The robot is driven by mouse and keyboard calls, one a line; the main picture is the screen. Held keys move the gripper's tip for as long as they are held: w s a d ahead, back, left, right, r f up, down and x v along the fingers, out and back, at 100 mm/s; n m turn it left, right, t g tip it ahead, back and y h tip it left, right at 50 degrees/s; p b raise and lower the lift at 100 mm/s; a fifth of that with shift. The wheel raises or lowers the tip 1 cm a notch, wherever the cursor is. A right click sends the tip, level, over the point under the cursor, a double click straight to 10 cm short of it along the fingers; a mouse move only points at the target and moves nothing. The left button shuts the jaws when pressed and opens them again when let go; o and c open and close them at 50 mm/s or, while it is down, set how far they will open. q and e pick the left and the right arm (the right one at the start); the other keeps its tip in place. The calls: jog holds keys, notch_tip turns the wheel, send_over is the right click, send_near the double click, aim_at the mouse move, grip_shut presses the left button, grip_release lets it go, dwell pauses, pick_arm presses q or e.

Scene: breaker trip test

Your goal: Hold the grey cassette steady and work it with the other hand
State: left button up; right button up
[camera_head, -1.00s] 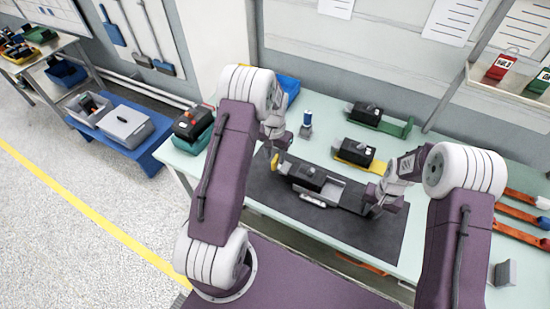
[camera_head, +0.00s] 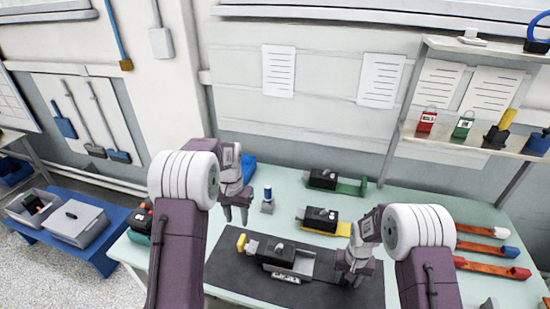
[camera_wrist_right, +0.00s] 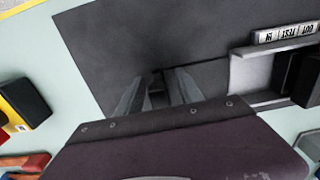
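The grey cassette (camera_head: 300,265) lies flat on a dark mat, with a black block on top, a small white label in front and a yellow knob (camera_head: 241,243) at its left end. My right gripper (camera_head: 350,280) is down at the cassette's right end. In the right wrist view its fingers (camera_wrist_right: 157,85) stand close on both sides of a narrow dark piece there and seem shut on it; the contact is partly in shadow. My left gripper (camera_head: 235,214) is above and behind the yellow knob, fingers apart and empty.
A blue-capped post (camera_head: 267,201) stands just right of my left gripper. Behind are cassettes with a yellow end (camera_head: 325,222) and a green end (camera_head: 335,182). Red-handled tools (camera_head: 492,266) lie at the right. The dark mat (camera_head: 225,275) is bare around the cassette.

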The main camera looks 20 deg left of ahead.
notch_tip(320, 180, up, 12)
pick_arm(q)
jog(key=s+d+r+m, duration=0.2)
jog(key=s+d+r, duration=0.2)
jog(key=s+d, duration=0.3)
pick_arm(e)
jog(key=s+d+r+m+t, duration=0.1)
jog(key=s+d+r+m, duration=0.1)
jog(key=s+d+r, duration=0.35)
pick_arm(q)
jog(key=s+d+f+n, duration=0.1)
jog(key=s+f, duration=0.1)
jog(key=s, duration=0.3)
jog(key=s+d+f+n+t, duration=0.1)
jog(key=s+d+f, duration=0.1)
jog(key=s, duration=0.4)
jog(key=shift+s+f+b, duration=0.3)
jog(key=shift+f, duration=0.15)
pick_arm(e)
jog(key=s+d+f+n, duration=0.1)
jog(key=s+d+f, duration=0.1)
jog(key=s, duration=0.8)
jog(key=shift+s+d+n, duration=0.2)
jog(key=shift+s+n, duration=0.1)
jog(key=shift+s, duration=0.1)
